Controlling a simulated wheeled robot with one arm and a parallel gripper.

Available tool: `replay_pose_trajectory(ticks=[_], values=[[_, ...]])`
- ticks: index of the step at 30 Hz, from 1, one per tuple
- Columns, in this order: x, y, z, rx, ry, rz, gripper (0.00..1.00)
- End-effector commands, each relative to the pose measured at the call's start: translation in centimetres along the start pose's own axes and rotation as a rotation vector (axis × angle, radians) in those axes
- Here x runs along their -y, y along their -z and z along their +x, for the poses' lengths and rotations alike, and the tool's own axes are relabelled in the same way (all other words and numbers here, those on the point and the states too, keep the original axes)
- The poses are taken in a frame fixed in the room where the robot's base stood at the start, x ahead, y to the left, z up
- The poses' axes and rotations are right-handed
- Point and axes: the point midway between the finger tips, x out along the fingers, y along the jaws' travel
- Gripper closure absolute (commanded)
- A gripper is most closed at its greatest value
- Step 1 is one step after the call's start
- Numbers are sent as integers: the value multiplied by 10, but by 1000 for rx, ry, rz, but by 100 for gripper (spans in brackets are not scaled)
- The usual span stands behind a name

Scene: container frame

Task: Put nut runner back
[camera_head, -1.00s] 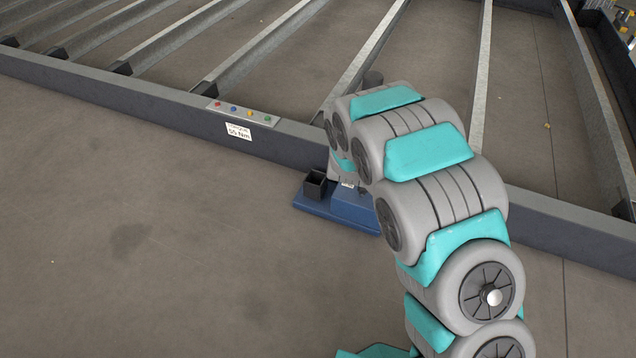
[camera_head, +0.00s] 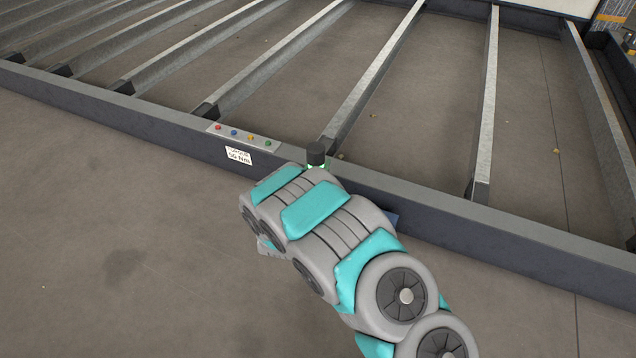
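A dark cylinder with a green band (camera_head: 316,156), which looks like the upper end of the nut runner, sticks up behind my arm in front of the frame's long dark beam. The rest of it is hidden by my arm. Only a small blue corner of the blue base (camera_head: 392,217) shows to the right of my arm, on the floor by the beam. Its black square holder is hidden now. My gripper is hidden behind my grey and teal arm links, so its fingers and any hold on the nut runner cannot be seen.
The long dark beam (camera_head: 150,119) crosses the view, with several metal crossbars beyond it. A panel with coloured buttons (camera_head: 243,136) and a 55 Nm label (camera_head: 238,156) are on the beam, left of the dark cylinder. The floor at the left (camera_head: 100,240) is clear.

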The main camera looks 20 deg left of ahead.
Motion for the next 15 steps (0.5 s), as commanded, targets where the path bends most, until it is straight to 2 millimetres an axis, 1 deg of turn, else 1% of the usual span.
replay_pose_trajectory(ticks=[1,8,15], values=[[0,-6,0,-2,0,1,100],[0,-19,0,-2,0,2,100],[0,-49,0,1,1,0,100]])
